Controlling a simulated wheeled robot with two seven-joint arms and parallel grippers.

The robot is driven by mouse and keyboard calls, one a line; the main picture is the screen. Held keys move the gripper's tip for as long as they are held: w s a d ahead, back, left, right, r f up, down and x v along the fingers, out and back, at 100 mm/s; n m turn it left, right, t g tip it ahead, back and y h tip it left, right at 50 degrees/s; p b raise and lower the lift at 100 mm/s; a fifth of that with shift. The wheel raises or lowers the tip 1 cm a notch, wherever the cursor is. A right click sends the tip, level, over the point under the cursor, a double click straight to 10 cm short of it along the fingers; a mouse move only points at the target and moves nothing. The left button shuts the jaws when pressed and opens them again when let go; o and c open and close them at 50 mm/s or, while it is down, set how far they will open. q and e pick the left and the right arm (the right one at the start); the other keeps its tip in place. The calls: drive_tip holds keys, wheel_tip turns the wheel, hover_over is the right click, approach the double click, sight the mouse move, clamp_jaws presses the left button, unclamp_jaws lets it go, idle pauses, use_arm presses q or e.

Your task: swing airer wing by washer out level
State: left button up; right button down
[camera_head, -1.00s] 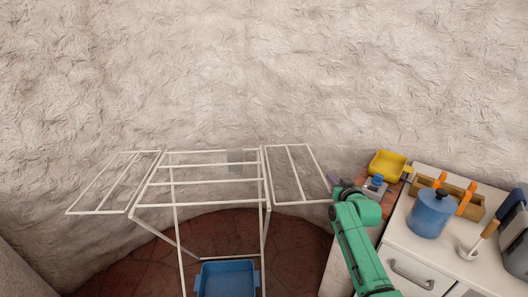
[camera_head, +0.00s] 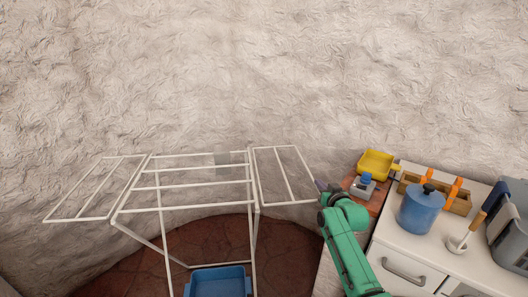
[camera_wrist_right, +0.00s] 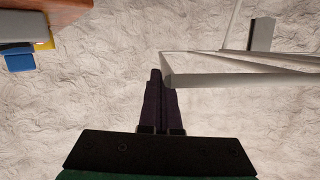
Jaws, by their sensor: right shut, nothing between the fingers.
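The white airer (camera_head: 185,186) stands left of the counter, with a wing spread on each side. Its right wing (camera_head: 284,172), nearest the counter, extends outward and looks about level with the top. Its left wing (camera_head: 95,188) also extends outward. My right gripper (camera_head: 319,187) is shut and empty at the outer edge of the right wing. In the right wrist view its dark fingers (camera_wrist_right: 157,74) are together, close beside the end of a white wing bar (camera_wrist_right: 240,80); I cannot tell whether they touch. No washer is clearly recognisable. My left gripper is not in view.
A blue basin (camera_head: 220,283) is low under the airer. A rough wall stands behind.

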drive_tip(key=shift+s+f, duration=0.15)
drive_tip(key=shift+f, duration=0.35)
wheel_tip(320, 180, up, 6)
drive_tip(key=p, duration=0.4)
drive_tip(key=d+v, duration=0.1)
drive_tip(key=v, duration=0.8)
drive_tip(key=shift+s+f+b, duration=0.2)
drive_tip(key=shift+f+b, duration=0.1)
drive_tip(key=shift+f, duration=0.05)
drive_tip(key=shift+d, duration=0.1)
